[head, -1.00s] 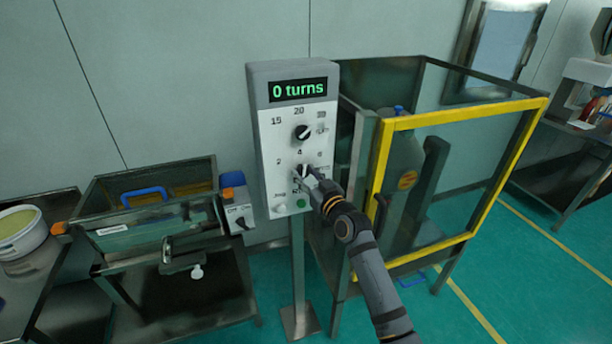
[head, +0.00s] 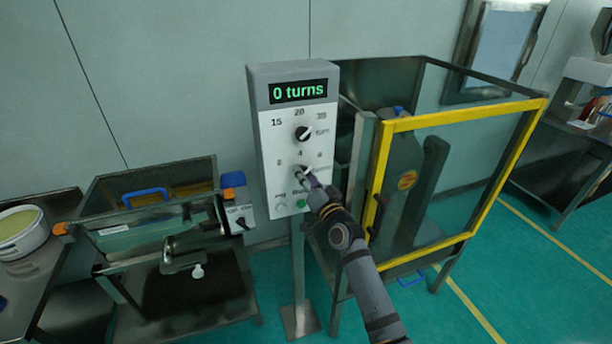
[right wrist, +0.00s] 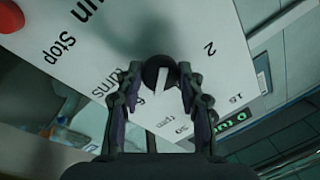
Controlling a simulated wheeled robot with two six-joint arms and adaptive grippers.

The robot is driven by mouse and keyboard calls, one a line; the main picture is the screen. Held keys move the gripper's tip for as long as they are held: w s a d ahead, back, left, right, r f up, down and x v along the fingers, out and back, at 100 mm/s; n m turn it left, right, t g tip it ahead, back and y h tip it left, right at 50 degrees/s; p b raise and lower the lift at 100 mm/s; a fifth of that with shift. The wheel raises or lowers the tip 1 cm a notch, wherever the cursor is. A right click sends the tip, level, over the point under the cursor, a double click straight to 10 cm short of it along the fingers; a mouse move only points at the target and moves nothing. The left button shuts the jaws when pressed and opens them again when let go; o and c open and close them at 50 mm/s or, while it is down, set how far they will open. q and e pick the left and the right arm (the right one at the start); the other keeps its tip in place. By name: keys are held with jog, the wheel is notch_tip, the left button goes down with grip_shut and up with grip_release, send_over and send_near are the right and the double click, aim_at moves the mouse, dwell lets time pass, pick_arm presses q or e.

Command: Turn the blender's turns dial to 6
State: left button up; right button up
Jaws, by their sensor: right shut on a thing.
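The blender's control box (head: 265,165) stands on a post, and its display (head: 298,91) reads "0 turns". The turns dial (head: 300,170) is the lower dial, with 2, 4 and 6 around it. My right gripper (head: 305,178) is shut on this dial and partly hides it in the head view. In the right wrist view the black dial (right wrist: 160,72) sits between the fingertips of my right gripper (right wrist: 160,80). Its pale pointer runs downward there, near the 6 (right wrist: 140,100); the exact setting is unclear. My left gripper is out of view.
The rpm dial (head: 303,133) is just above. The green button (head: 301,203) is just below; a red button (right wrist: 10,16) shows in the wrist view. A yellow-framed guard (head: 383,165) stands close right, and the sieve machine (head: 150,235) is at left.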

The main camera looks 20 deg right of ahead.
dwell(0.4)
jog(key=o, duration=1.2)
jog(key=shift+s, duration=0.1)
jog(key=s, duration=0.4)
jog(key=s+d+f, duration=0.1)
jog(key=s, duration=0.6)
jog(key=shift+s+d+f, duration=0.25)
jog(key=shift+s, duration=0.1)
